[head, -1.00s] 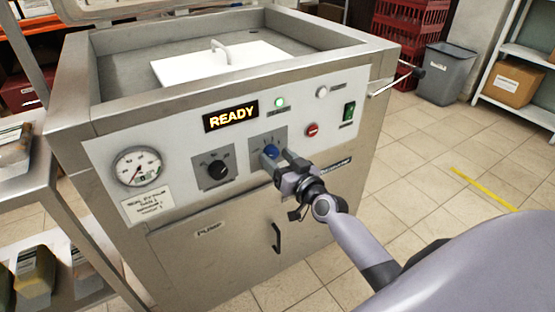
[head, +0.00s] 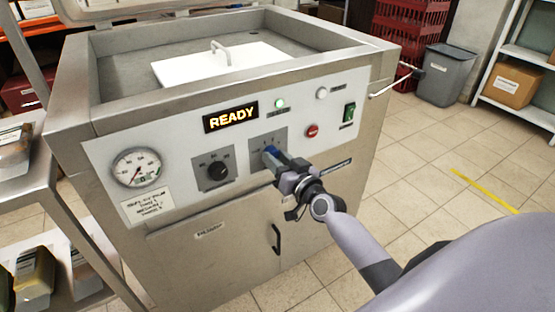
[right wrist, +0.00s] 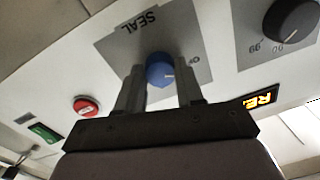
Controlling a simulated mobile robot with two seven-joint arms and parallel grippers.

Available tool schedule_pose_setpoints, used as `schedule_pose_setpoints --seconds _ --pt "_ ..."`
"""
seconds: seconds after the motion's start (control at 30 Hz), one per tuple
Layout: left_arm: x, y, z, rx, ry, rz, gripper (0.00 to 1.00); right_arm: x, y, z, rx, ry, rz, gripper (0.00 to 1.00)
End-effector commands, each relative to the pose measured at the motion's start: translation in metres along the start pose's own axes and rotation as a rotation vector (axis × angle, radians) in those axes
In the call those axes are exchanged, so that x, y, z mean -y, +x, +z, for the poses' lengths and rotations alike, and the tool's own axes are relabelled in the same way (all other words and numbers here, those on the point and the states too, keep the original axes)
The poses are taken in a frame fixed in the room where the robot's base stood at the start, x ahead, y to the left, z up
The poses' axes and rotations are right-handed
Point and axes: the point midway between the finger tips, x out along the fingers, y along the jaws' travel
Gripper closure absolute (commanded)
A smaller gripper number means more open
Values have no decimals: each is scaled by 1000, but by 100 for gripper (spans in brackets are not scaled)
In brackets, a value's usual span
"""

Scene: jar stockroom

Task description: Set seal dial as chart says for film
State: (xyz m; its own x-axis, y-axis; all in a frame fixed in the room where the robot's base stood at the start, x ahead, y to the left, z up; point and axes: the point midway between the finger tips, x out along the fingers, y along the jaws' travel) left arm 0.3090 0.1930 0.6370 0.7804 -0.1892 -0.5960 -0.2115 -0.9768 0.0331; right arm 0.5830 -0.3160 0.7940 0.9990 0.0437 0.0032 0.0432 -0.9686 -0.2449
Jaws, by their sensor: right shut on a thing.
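The blue seal dial (head: 270,152) sits on a grey plate in the machine's front panel. My right gripper (head: 277,157) is shut on it and hides part of it in the head view. In the right wrist view the blue knob (right wrist: 159,65) is between the two fingers (right wrist: 158,86), under the word SEAL. A white pointer mark shows on its lower right; most scale marks are hidden or too small to read. My left gripper is not in view.
A black knob (head: 216,171) and a round gauge (head: 137,168) are left of the dial. A red button (head: 312,131) and green switch (head: 348,112) are to the right.

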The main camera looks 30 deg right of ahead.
Motion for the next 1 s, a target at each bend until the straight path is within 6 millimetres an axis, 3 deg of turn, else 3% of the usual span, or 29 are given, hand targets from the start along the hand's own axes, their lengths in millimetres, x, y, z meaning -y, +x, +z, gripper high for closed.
schedule_pose_setpoints --seconds 0.7,1.0 --pt "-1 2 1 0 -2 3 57 1 0 2 -22 550 -5 94" --pt "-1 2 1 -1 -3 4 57 1 0 2 -27 680 -5 94"
